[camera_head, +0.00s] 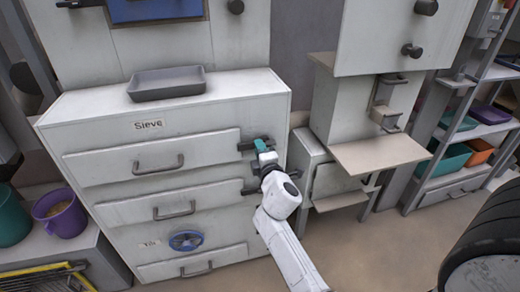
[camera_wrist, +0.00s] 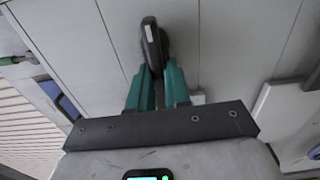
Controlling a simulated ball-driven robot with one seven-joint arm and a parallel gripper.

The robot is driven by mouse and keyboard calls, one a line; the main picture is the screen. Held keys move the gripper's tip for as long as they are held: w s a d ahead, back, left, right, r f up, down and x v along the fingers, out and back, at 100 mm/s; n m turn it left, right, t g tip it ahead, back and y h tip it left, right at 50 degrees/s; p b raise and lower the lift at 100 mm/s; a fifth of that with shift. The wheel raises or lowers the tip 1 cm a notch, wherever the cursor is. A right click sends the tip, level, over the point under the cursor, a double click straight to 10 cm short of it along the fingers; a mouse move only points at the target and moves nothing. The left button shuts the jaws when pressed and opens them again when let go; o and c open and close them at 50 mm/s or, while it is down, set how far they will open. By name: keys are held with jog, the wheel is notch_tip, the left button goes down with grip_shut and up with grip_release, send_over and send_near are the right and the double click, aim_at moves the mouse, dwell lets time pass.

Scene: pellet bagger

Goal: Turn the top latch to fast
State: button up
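The white sieve cabinet (camera_head: 120,130) has several drawers and a "Sieve" label. The top latch (camera_head: 245,146), a dark piece, sits at the right end of the top drawer. My gripper (camera_head: 261,146) is at this latch, its teal fingers over it. In the wrist view the latch's dark handle (camera_wrist: 152,38) stands between the two teal fingers of my gripper (camera_wrist: 157,78). The fingers appear closed against the sides of the handle. My gripper and wrist hide part of the latch in the head view.
A lower dark latch (camera_head: 250,188) sits beside the second drawer, close to my wrist. A grey tray (camera_head: 166,84) lies on the cabinet top. A machine with a shelf (camera_head: 380,153) stands to the right. Purple bucket (camera_head: 60,213) is at left. Floor in front is clear.

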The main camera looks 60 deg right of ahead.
jog(key=o, duration=0.4)
jog(key=shift+a, duration=0.1)
jog(key=b+v, duration=0.1)
jog(key=v, duration=0.9)
jog(key=shift+s+a, duration=0.2)
jog(key=shift+a, duration=0.05)
